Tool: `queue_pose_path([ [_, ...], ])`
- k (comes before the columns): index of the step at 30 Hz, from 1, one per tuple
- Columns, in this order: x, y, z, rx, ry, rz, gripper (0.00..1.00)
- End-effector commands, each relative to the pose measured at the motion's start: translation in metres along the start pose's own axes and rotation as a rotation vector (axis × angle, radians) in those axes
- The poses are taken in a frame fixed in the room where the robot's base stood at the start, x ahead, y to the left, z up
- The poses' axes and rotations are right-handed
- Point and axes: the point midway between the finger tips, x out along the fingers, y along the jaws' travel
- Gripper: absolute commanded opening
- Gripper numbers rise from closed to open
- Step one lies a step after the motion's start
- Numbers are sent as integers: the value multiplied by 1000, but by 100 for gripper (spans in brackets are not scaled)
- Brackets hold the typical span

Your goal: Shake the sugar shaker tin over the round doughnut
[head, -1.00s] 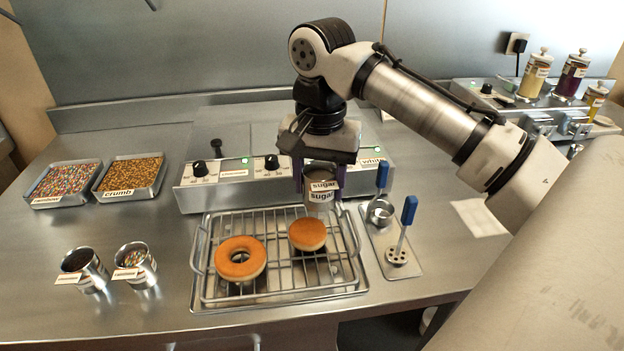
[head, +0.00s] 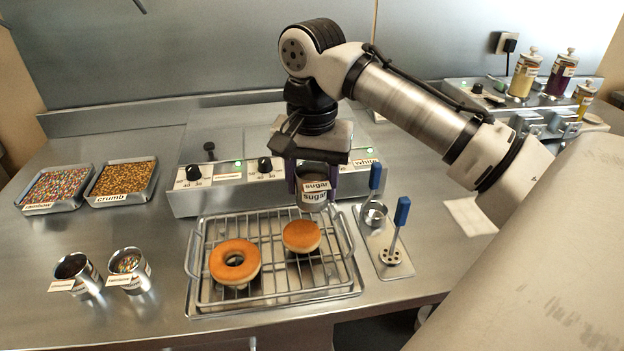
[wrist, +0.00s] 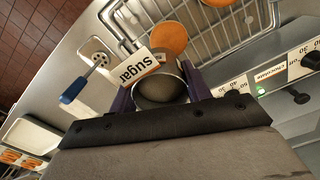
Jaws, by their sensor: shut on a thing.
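The sugar shaker tin (head: 315,194), a metal cup labelled "sugar", is held upright in my gripper (head: 316,182), which is shut on it. In the wrist view the tin (wrist: 160,88) sits between the two purple fingers. The tin is just behind the round doughnut without a hole (head: 301,236), above the back right of the wire rack. This doughnut also shows in the wrist view (wrist: 168,40). A ring doughnut (head: 234,260) lies left of it on the rack. The tin's underside and its exact height are hard to tell.
The wire rack (head: 274,290) sits in a tray. Right of it, a small tray (head: 374,248) holds two blue-handled tools. Behind is a heated unit with knobs (head: 222,183). Sprinkle trays (head: 52,186) and two small cups (head: 129,270) stand left. Bare counter lies between.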

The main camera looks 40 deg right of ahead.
Motion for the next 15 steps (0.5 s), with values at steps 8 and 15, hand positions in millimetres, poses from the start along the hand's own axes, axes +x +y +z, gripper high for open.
queue_pose_path([
  [8,-27,0,0,0,0,-2,22],
  [15,-45,0,0,1,1,-1,22],
])
